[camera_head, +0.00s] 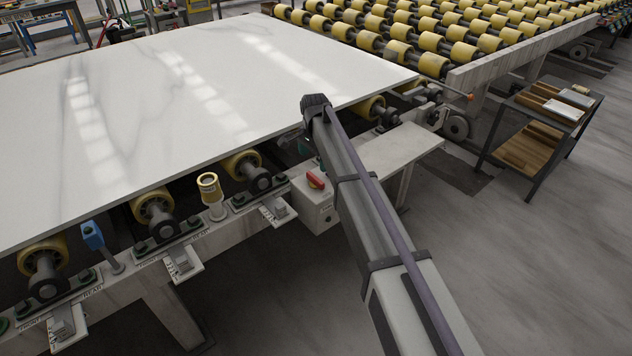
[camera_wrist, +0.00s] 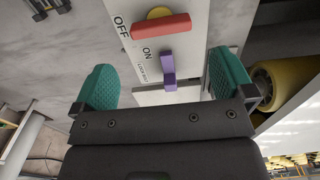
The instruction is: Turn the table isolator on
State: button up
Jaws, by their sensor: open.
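The table isolator is a light grey box (camera_head: 316,203) on the front rail of the slab table. Its red rotary handle (camera_head: 316,180) shows on top, just left of my arm. In the wrist view the red handle (camera_wrist: 161,26) sits on a yellow disc (camera_wrist: 159,12), with its left end beside the OFF lettering and above the ON lettering. A purple piece (camera_wrist: 168,72) stands below the handle, near small lettering. My gripper (camera_wrist: 163,60) is open, its green pads either side of the purple piece, with the red handle beyond the fingertips.
A large white slab (camera_head: 190,90) lies on yellow rollers behind the isolator. A blue post (camera_head: 93,237) and a yellow-topped post (camera_head: 210,190) stand along the rail to the left. A grey shelf (camera_head: 385,155) is to the right. A cart (camera_head: 535,125) stands farther right, with clear floor before it.

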aim_at(315, 177)
notch_tip(315, 177, down, 9)
jog(key=b, duration=0.7)
jog(key=shift+w, duration=0.1)
jog(key=shift+r, duration=0.1)
jog(key=c, duration=0.6)
jog(key=shift+c, duration=0.2)
